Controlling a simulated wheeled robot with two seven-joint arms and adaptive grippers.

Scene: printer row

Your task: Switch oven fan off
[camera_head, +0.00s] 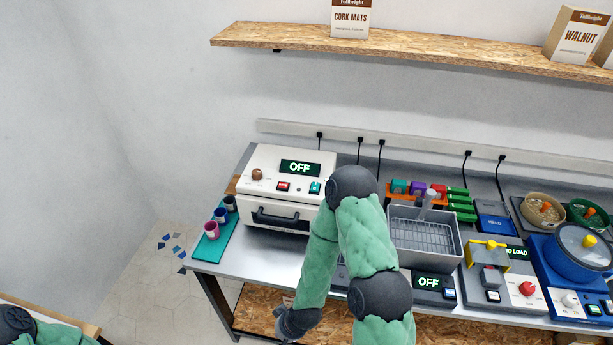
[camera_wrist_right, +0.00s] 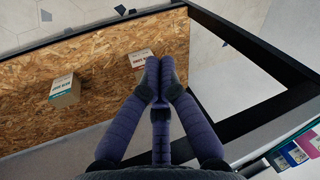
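The oven is probably the white box (camera_head: 285,215) at the left end of the bench in the head view. Its display (camera_head: 300,168) reads OFF. Its top panel carries a brown knob (camera_head: 257,174), a red switch (camera_head: 283,186) and a teal switch (camera_head: 315,187). Which one is for the fan, and their positions, I cannot tell. The black front handle shows. My right gripper (camera_wrist_right: 159,72) has its fingertips together, with nothing visible between them. It is low by the bench's front edge, over the lower shelf, away from the oven. My left gripper is outside the view.
A teal mat (camera_head: 215,243) with cups lies left of the oven. Right of my right arm stand a grey basket (camera_head: 424,240), a yellow-handled device (camera_head: 488,248) and a blue pot (camera_head: 577,262). The lower shelf (camera_wrist_right: 110,95) holds two small boxes. A wall shelf (camera_head: 400,50) hangs above.

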